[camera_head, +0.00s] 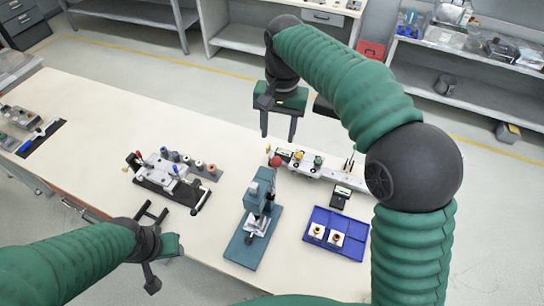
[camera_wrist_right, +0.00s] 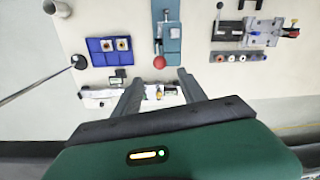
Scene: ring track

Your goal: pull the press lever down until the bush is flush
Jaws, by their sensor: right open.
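The teal press (camera_head: 240,250) stands on the table at the middle front. Its lever's red ball knob (camera_head: 275,161) is at the top; in the wrist view the knob (camera_wrist_right: 159,62) shows near the gap between my fingertips. A pale metal part (camera_head: 257,222) sits under the ram, but I cannot make out the bush or how far it is in. My right gripper (camera_head: 279,130) is open and empty, beyond the knob and apart from it; its fingers also show in the wrist view (camera_wrist_right: 160,84). My left gripper (camera_head: 152,213) is low over the left front table; its jaw opening is unclear.
A blue tray (camera_head: 350,252) with two white blocks is right of the press. A fixture with a clamp (camera_head: 165,178) stands to the left. A pale rail with several knobs (camera_head: 325,172) lies behind the tray.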

